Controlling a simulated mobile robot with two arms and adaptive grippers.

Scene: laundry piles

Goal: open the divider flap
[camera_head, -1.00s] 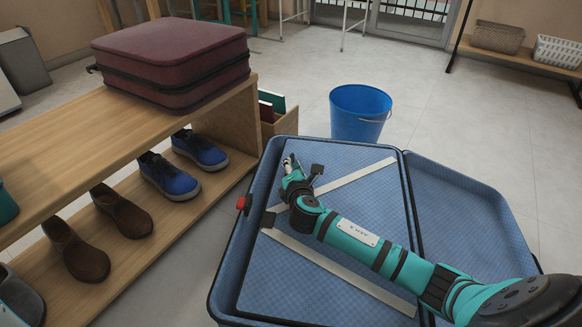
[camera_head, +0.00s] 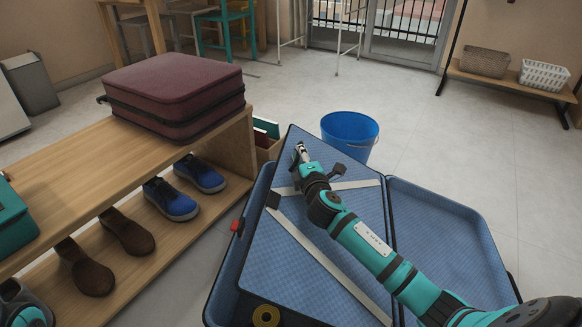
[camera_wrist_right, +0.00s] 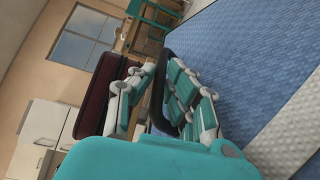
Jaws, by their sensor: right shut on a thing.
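The blue divider flap (camera_head: 325,235), with pale crossing straps, is tilted up out of the left half of the open suitcase (camera_head: 232,262). My right gripper (camera_head: 301,152) is at its raised far edge and shut on it. In the right wrist view, the fingers (camera_wrist_right: 155,88) close on the dark rim of the flap (camera_wrist_right: 232,70), whose blue quilted face fills the right side. A yellow ring-shaped thing (camera_head: 265,316) shows in the opening below the flap. The rest of the inside is hidden. My left gripper is not in view.
The suitcase's other half (camera_head: 450,240) lies open at right. A blue bucket (camera_head: 350,135) stands close behind the flap. A wooden bench (camera_head: 75,165) with shoes and a maroon case (camera_head: 175,90) is at left. Open floor lies behind and right.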

